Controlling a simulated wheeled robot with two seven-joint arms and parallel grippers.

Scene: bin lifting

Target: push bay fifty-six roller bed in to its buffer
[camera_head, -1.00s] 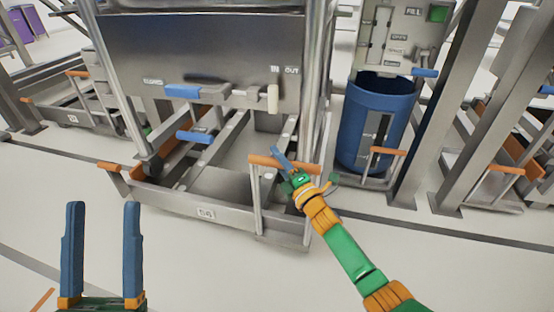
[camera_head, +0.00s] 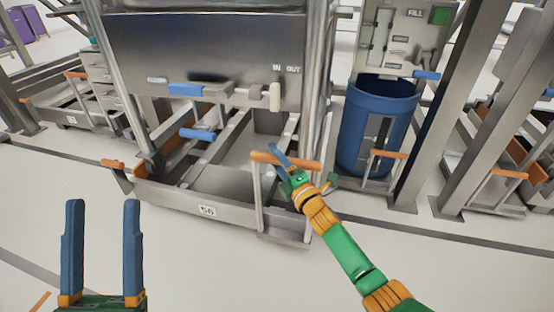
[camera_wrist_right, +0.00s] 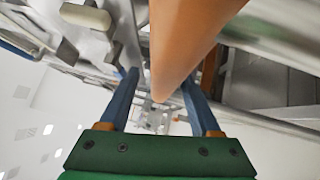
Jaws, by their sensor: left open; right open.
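The bay fifty-six roller bed (camera_head: 163,194) is a low grey metal frame with a "56" plate on its front rail. An upright orange-topped push handle (camera_head: 308,164) stands at its front right. My right gripper (camera_head: 279,155) is open at this handle, its blue fingers crossing the orange bar. In the right wrist view the orange bar (camera_wrist_right: 185,40) runs between the two open fingers (camera_wrist_right: 160,88); contact cannot be told. My left gripper (camera_head: 103,208) is open and empty at the lower left, over the floor. The buffer cannot be made out.
A grey panel marked "IN OUT" (camera_head: 215,45) hangs above the bed, with a blue lever (camera_head: 185,90) and a pale knob (camera_head: 275,97). A blue bin (camera_head: 355,125) stands to the right, beside steel posts (camera_head: 450,120). The front floor is clear.

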